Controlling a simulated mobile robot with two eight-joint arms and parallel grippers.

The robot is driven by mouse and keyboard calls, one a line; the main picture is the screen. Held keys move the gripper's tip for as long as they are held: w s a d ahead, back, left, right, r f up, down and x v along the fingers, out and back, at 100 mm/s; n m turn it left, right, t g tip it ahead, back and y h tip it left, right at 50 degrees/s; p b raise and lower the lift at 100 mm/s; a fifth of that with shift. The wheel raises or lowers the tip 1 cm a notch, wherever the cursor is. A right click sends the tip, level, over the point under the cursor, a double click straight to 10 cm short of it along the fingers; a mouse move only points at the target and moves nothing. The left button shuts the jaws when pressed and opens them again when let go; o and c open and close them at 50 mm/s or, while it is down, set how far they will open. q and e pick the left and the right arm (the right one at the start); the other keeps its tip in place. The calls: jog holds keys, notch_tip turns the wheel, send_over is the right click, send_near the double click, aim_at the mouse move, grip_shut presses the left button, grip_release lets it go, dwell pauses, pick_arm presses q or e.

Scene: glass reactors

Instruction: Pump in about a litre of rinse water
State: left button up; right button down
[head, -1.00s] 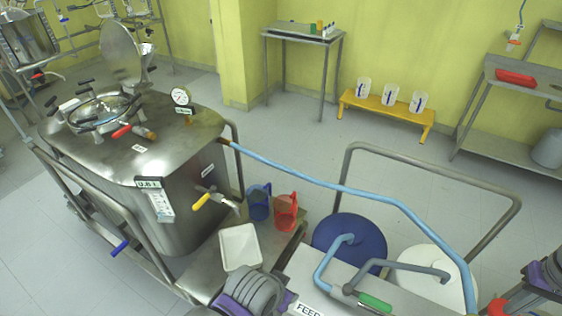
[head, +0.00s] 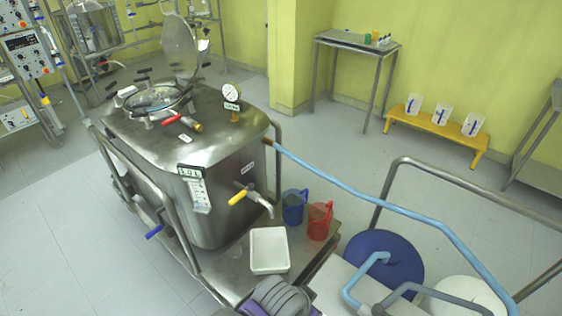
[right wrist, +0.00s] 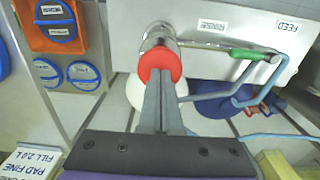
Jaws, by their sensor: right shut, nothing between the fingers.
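The steel vessel (head: 215,205) stands on a wheeled frame in the head view, its round lid (head: 180,40) raised. A dial gauge (head: 231,92) sits on its top and a level scale (head: 197,190) on its front. A light blue hose (head: 365,200) runs from its side towards the bench (right wrist: 210,40) marked FEED, which has a green-handled lever (right wrist: 253,56). In the right wrist view my right gripper (right wrist: 161,80) is shut and empty, its fingertips at a red-ended metal cylinder (right wrist: 160,62); I cannot tell if they touch.
The yellow-handled outlet (head: 240,197) is above a white tray (head: 269,250), beside a blue jug (head: 293,207) and a red jug (head: 319,220). A blue drum (head: 395,265) stands near the rail (head: 480,190). Floor at left is clear.

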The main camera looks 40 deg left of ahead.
pick_arm(q)
notch_tip(320, 180, up, 6)
jog(key=w+p, duration=0.2)
jog(key=p, duration=0.3)
jog(key=shift+r, duration=0.25)
pick_arm(e)
notch_tip(320, 180, up, 8)
pick_arm(q)
jog(key=shift+s, duration=0.2)
pick_arm(e)
jog(key=shift+r, duration=0.1)
pick_arm(q)
jog(key=shift+w, duration=0.1)
jog(key=shift+t, duration=0.4)
jog(key=r+p, duration=0.1)
jog(key=w+r+p, duration=0.1)
jog(key=r, duration=0.1)
jog(key=w+r+p, duration=0.1)
jog(key=shift+r, duration=0.35)
pick_arm(e)
notch_tip(320, 180, up, 6)
pick_arm(q)
jog(key=shift+s, duration=0.1)
